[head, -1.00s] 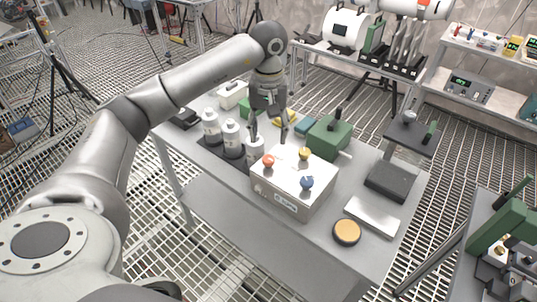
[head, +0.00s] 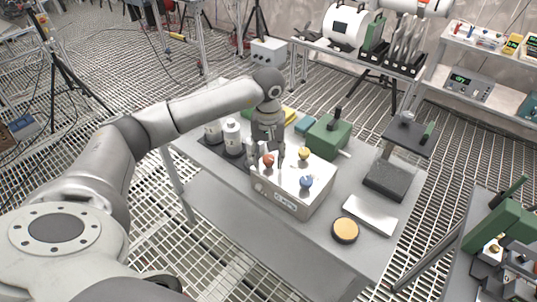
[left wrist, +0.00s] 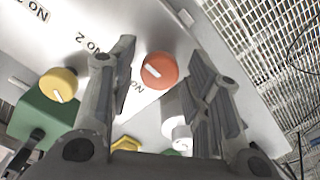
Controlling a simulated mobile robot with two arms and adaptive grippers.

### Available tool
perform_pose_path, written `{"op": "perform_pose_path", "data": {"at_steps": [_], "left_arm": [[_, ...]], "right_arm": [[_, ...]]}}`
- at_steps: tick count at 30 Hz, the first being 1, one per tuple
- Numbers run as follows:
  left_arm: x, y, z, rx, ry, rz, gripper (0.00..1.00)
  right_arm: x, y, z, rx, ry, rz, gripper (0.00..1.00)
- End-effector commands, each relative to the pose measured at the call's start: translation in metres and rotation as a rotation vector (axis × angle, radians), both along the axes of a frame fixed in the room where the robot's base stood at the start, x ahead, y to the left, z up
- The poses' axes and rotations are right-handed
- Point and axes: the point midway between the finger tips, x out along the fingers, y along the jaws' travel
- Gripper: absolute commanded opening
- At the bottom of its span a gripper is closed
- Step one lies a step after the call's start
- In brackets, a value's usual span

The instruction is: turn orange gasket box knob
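The grey-white gasket box (head: 289,183) sits on the grey table with an orange-red knob (head: 268,160), a yellow knob (head: 304,153) and a blue knob (head: 306,181) on top. My left gripper (head: 266,165) points down at the orange knob, its fingers spread on either side of it. In the left wrist view the orange knob (left wrist: 159,70) shows between the two open fingers (left wrist: 161,52), with clear gaps on both sides. Its white pointer mark is visible. The yellow knob (left wrist: 58,85) lies left of the fingers. My right gripper is not seen.
White bottles (head: 232,137) stand in a dark rack behind the gripper, partly hidden. A green device (head: 326,137) is behind the box. A white slab (head: 371,214) and a round orange-topped disc (head: 345,230) lie to the right.

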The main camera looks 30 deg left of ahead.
Motion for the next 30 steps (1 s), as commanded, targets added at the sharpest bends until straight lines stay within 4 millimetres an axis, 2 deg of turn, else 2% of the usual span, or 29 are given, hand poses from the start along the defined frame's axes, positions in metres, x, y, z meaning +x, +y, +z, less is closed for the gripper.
{"op": "perform_pose_path", "data": {"at_steps": [1,7,20,30], "left_arm": [[0.0,0.0,0.0,0.0,0.0,0.0,0.34],[0.0,0.0,0.0,0.0,0.0,0.0,0.08],[0.001,0.0,-0.001,0.0,0.0,0.093,0.07],[0.001,0.0,-0.001,0.001,-0.002,0.373,0.07]], "right_arm": [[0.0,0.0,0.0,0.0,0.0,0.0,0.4],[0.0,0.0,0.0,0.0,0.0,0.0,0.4],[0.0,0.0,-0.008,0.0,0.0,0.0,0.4],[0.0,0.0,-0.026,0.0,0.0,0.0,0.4]]}}
